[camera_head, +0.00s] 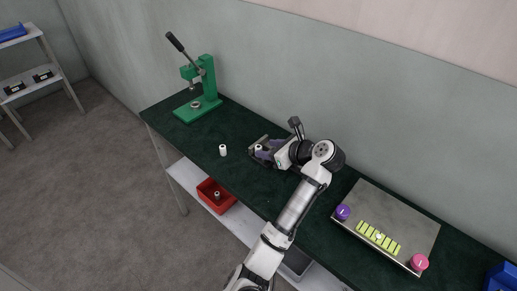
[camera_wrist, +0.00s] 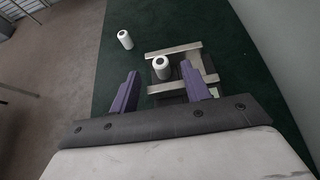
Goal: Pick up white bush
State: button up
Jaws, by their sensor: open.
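One white bush (camera_head: 223,150) stands alone on the dark green bench top; it also shows in the wrist view (camera_wrist: 125,39), beyond and left of the gripper. A second white bush (camera_head: 259,147) is by the fingertips; in the wrist view this bush (camera_wrist: 161,67) stands among the bars of a metal fixture (camera_wrist: 173,50). My gripper (camera_head: 268,151) has purple fingers spread wide and empty. In the wrist view the second bush lies ahead, between the fingertip lines. I cannot tell the remaining height gap.
A green hand press (camera_head: 208,88) stands at the bench's far left end. A grey control box (camera_head: 395,215) with purple and pink knobs sits at the right. A red bin (camera_head: 216,203) is on the lower shelf. The wall runs close behind the bench.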

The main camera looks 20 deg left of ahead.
jog(key=shift+x, duration=1.4)
grip_shut()
jog(key=shift+r, duration=0.1)
